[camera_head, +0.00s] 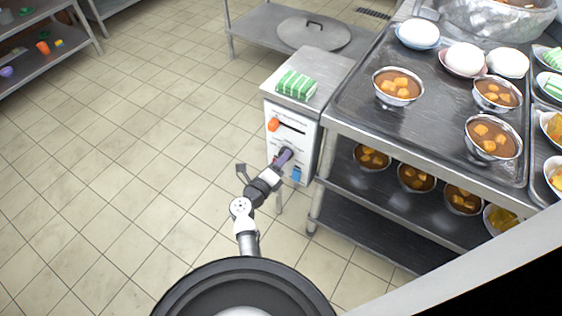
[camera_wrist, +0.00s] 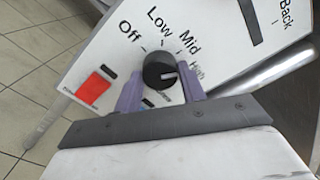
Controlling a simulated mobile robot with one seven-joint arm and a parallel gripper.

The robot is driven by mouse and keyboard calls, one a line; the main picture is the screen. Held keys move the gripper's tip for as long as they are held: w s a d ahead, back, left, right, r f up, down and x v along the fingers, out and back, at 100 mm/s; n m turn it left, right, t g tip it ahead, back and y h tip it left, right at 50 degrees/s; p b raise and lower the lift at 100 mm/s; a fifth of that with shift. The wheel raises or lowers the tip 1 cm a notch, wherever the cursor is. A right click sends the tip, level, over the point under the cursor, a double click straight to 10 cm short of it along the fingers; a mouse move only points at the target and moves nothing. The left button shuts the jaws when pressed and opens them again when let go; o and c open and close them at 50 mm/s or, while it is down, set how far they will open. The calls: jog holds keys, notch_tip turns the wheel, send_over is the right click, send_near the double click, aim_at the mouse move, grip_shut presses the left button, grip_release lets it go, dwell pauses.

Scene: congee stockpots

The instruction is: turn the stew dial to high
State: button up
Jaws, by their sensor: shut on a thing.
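The stew dial (camera_wrist: 158,69) is a round black knob on a white panel (camera_wrist: 222,50), with Off, Low, Mid and High printed around it. The purple fingers of my gripper (camera_wrist: 160,88) are shut on the dial, one on each side. In the head view my gripper (camera_head: 284,157) reaches the front of the white-faced unit (camera_head: 310,140), and the dial is hidden there.
A red switch (camera_wrist: 95,87) sits left of the dial in the wrist view. An orange knob (camera_head: 274,124) and a blue part (camera_head: 297,174) are on the unit's front. A steel rack (camera_head: 345,122) with bowls stands close on the right. The floor to the left is clear.

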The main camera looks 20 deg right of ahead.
jog(key=shift+m+b, duration=0.7)
jog(key=shift+m, duration=1)
jog(key=o, duration=1)
